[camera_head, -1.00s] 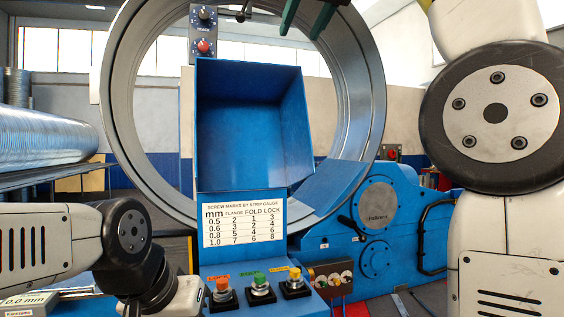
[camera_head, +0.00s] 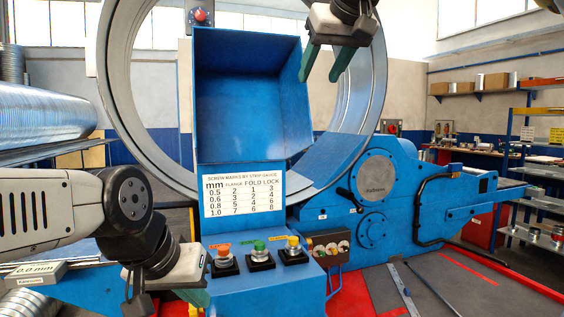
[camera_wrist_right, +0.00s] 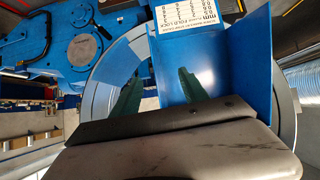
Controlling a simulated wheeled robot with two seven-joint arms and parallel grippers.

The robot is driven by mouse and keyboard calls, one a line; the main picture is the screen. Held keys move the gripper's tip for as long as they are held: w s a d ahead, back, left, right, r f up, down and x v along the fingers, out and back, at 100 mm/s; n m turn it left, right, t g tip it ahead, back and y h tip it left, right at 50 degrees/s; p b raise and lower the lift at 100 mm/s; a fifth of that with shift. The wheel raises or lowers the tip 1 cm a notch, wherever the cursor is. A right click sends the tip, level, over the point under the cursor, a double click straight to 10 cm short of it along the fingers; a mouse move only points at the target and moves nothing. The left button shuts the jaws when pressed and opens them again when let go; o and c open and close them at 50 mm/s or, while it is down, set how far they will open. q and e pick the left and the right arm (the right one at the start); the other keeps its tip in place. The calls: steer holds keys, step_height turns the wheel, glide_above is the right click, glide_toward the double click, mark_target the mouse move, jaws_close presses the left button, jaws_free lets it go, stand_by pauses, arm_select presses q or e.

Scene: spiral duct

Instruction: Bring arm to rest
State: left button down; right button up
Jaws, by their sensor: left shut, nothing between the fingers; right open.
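My right gripper (camera_head: 326,66) hangs from the top of the head view with its two green fingers apart and empty. It is in front of the large metal duct ring (camera_head: 378,100), just right of the blue open box (camera_head: 250,100). In the right wrist view its green fingers (camera_wrist_right: 156,92) show apart, with nothing between them. My left gripper (camera_head: 170,300) is at the lower left of the head view, pointing down. Its green fingers are partly cut off by the bottom edge.
A blue machine (camera_head: 400,200) with a round hub stands at the right. A white chart plate (camera_head: 243,196) is under the box. A grey gauge reading 0.0 mm (camera_head: 36,271) lies at the lower left. Shiny ducts (camera_head: 45,112) rest at the left. Shelves (camera_head: 520,150) stand far right.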

steer(key=s+d+f+m+g, duration=0.1)
steer(key=s+f, duration=0.4)
steer(key=f, duration=0.8)
steer(key=s+d+f+m+g, duration=0.1)
steer(key=s+f, duration=0.4)
steer(key=f, duration=0.8)
steer(key=s+d+f+m+g, duration=0.1)
steer(key=s+d+f, duration=0.3)
steer(key=f, duration=0.8)
steer(key=shift+s+d+f+g+h, duration=0.2)
steer(key=shift+s+f+g+h, duration=0.15)
steer(key=shift+s+g, duration=0.3)
steer(key=shift+w, duration=0.1)
